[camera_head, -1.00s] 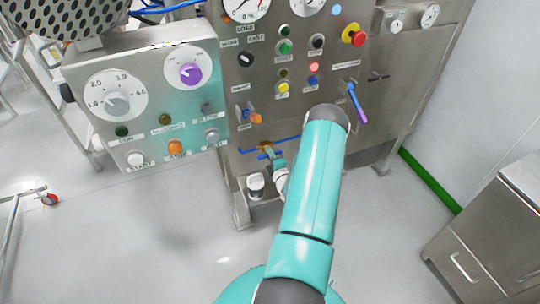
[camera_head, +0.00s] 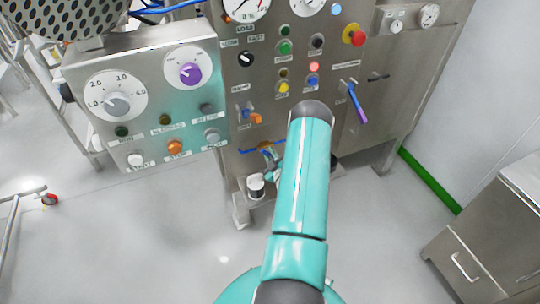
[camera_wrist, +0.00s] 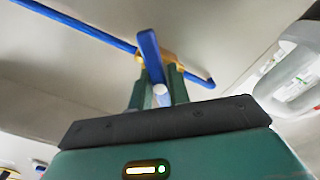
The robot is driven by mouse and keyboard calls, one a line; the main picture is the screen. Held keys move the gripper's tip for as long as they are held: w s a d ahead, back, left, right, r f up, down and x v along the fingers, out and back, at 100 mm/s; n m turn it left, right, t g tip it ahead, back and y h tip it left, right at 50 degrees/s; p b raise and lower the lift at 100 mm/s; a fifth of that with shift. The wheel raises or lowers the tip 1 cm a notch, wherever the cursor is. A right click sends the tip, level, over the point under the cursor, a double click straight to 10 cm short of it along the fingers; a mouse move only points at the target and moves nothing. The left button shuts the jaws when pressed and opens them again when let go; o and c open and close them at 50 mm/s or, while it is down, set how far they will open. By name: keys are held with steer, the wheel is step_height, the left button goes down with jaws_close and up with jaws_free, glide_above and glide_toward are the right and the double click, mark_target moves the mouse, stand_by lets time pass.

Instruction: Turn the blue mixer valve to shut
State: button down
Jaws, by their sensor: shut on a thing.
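The blue valve has a blue lever handle (camera_wrist: 150,55) on a brass-coloured body (camera_wrist: 172,60), seen in the wrist view in front of a grey panel. My gripper (camera_wrist: 157,80) is shut on this lever, with one green finger on each side of it. The lever's pale end points down toward my palm. In the head view the brass body (camera_head: 265,147) is low on the steel machine, and my gripper (camera_head: 271,161) is just below it. My arm partly covers this area, so the lever's exact angle is hard to tell there.
A thin blue bar (camera_wrist: 82,27) runs across behind the valve. A blue lever with a purple end (camera_head: 357,102) is up and right. A small orange-tipped switch (camera_head: 255,118) is above. A pale cylinder (camera_head: 256,187) stands below left. A white fixture (camera_wrist: 292,75) is close on the right.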

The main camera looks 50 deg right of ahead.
steer(key=m, duration=0.4)
steer(key=shift+s, duration=0.1)
steer(key=shift+m, duration=1.9)
steer(key=c, duration=1.3)
jaws_free()
steer(key=v, duration=1.3)
steer(key=shift+s+a, duration=0.2)
steer(key=shift+s, duration=0.1)
